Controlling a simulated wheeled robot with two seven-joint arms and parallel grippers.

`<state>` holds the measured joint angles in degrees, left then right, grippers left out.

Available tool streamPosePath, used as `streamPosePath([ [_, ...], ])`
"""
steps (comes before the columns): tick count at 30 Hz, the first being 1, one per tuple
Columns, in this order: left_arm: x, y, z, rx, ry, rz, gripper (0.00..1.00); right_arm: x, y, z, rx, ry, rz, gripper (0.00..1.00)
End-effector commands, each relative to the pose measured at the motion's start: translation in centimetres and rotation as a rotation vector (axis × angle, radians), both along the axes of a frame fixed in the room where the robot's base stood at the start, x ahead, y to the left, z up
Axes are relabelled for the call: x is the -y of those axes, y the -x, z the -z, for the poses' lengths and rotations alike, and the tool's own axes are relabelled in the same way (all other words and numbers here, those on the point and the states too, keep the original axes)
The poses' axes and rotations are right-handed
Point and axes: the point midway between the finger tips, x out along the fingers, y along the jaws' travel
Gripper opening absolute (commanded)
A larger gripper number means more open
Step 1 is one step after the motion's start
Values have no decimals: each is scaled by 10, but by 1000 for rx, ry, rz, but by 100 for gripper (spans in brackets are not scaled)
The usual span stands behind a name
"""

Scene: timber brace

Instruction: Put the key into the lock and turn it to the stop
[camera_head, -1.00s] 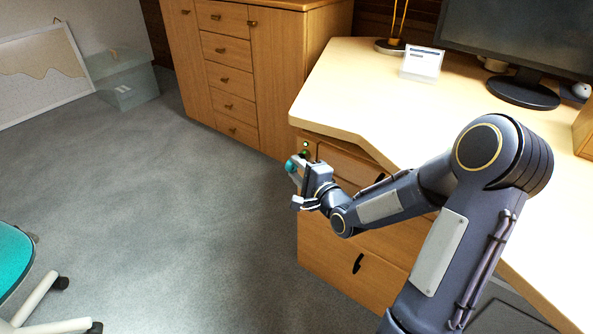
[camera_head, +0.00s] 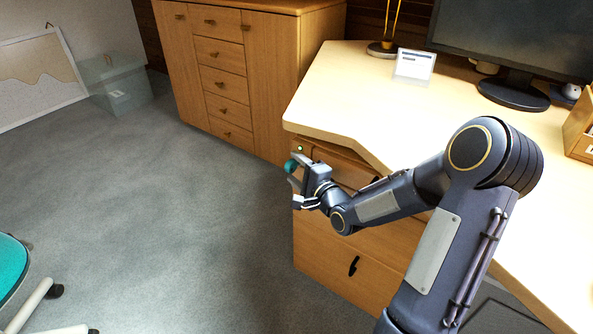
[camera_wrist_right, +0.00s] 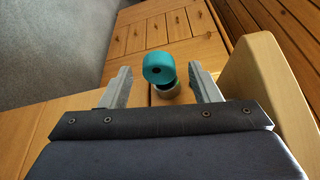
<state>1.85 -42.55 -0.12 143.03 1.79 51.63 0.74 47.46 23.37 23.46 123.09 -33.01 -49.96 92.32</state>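The key's teal round head (camera_wrist_right: 158,67) sits between the fingers of my right gripper (camera_wrist_right: 161,78) in the wrist view, with a gap on each side. A brass-coloured ring, likely the lock (camera_wrist_right: 167,91), shows just below the head; I cannot tell how deep the key sits. In the head view my right gripper (camera_head: 296,184) is at the upper left corner of the desk's drawer front, and the teal key head (camera_head: 291,166) shows at its far side. The gripper is open around the head without visible contact. My left gripper is out of view.
The desk top (camera_head: 340,95) overhangs close by. A wooden cabinet (camera_head: 270,85) stands behind. The floor left of the desk is clear, with a teal chair (camera_head: 12,265) at the lower left.

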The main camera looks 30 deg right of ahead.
Motion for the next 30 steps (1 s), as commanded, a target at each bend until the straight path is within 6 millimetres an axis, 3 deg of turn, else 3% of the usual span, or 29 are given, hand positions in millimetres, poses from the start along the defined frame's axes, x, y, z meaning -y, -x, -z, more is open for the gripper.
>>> streamPosePath([
  [9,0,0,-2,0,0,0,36,0,5,-1,-1,1,1,56],
  [21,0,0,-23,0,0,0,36,3,66,-7,-3,0,3,56],
  [30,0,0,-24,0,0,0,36,3,78,-6,0,0,0,56],
])
